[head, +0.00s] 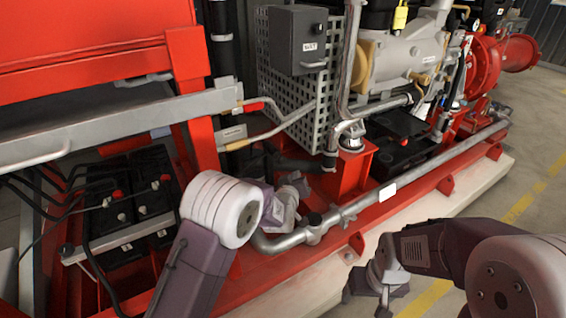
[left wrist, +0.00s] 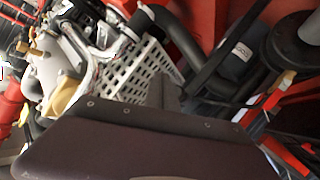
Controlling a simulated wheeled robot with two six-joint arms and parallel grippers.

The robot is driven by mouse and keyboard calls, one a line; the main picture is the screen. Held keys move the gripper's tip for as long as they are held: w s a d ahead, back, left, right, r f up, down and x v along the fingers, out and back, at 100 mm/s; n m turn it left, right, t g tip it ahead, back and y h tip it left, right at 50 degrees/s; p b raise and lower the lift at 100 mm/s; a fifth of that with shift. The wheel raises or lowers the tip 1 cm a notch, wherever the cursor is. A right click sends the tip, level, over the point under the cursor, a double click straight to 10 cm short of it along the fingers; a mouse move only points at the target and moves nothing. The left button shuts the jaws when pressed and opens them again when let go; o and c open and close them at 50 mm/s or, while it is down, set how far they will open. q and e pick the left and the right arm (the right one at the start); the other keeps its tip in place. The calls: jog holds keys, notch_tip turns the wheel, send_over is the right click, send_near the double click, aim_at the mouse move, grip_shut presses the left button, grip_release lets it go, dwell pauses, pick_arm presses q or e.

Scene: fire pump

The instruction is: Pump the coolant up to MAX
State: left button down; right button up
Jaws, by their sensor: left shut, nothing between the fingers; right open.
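A dark container (left wrist: 235,62) with a white label shows in the left wrist view; the label's lettering is too small to read surely. Beside it stands a black round part with a grey rod (left wrist: 310,30), perhaps a pump. I cannot make out a MAX mark or a liquid level. My left gripper (head: 291,193) is shut and empty, close to the silver pipe and in front of the perforated guard. My right gripper (head: 377,292) is open and empty in front of the red base rail.
A silver pipe (head: 375,200) runs along the red skid. A perforated grey guard (head: 290,98) and a grey box (head: 298,40) stand behind. Black batteries (head: 125,200) with cables sit at left. Red pump housing (head: 482,68) is at the right. Floor is clear at far right.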

pick_arm(q)
jog(key=s+m+b, duration=0.1)
jog(key=m+b, duration=0.1)
jog(key=m, duration=0.3)
jog(key=s+d+m+b, duration=0.1)
jog(key=m, duration=0.5)
jog(key=s+d+m+b, duration=0.1)
jog(key=m+b, duration=0.1)
jog(key=m, duration=0.4)
jog(key=shift+s+d+f+t+h+b, duration=0.1)
jog(key=shift+s+t+h+b, duration=0.05)
jog(key=shift+t+h+b, duration=0.25)
